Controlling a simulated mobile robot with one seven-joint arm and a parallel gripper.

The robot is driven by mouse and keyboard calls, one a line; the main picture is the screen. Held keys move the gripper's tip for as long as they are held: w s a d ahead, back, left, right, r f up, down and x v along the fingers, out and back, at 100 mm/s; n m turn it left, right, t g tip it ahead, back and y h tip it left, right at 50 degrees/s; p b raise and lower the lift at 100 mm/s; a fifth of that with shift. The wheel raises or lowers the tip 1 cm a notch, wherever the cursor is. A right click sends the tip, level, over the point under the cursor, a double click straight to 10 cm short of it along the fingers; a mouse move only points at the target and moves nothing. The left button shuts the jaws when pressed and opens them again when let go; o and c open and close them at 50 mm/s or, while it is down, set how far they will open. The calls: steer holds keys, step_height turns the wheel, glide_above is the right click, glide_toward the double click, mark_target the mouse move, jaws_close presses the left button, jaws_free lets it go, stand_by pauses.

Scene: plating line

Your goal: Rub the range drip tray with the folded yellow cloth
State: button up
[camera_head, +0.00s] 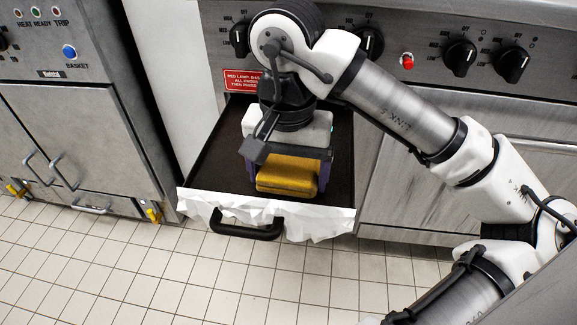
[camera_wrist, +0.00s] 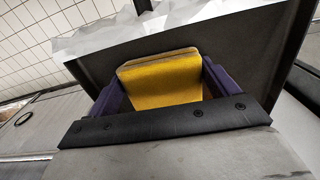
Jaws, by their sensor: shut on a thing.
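The folded yellow cloth (camera_head: 288,176) is between the two fingers of my gripper (camera_head: 289,172), low in the range drip tray (camera_head: 221,160). The tray is a dark, shallow drawer pulled out below the range's knob panel, with a torn white lining along its front edge and a black handle (camera_head: 246,226). In the wrist view, the purple fingers of my gripper (camera_wrist: 163,92) are shut on the yellow cloth (camera_wrist: 163,80), with the dark tray floor (camera_wrist: 240,48) around it. I cannot tell whether the cloth's underside touches the tray floor.
The range front with black knobs (camera_head: 461,57) and a red lamp (camera_head: 407,61) stands behind. A red warning sign (camera_head: 242,80) sits above the tray. A fryer cabinet (camera_head: 75,120) with a blue button stands at left. The tiled floor (camera_head: 120,260) in front is clear.

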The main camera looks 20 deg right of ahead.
steer(key=shift+r+p, duration=2.25)
steer(key=shift+r, duration=0.75)
steer(key=shift+r, duration=0.1)
steer(key=shift+r+p, duration=1.25)
steer(key=shift+r, duration=0.25)
steer(key=shift+w+f, duration=0.1)
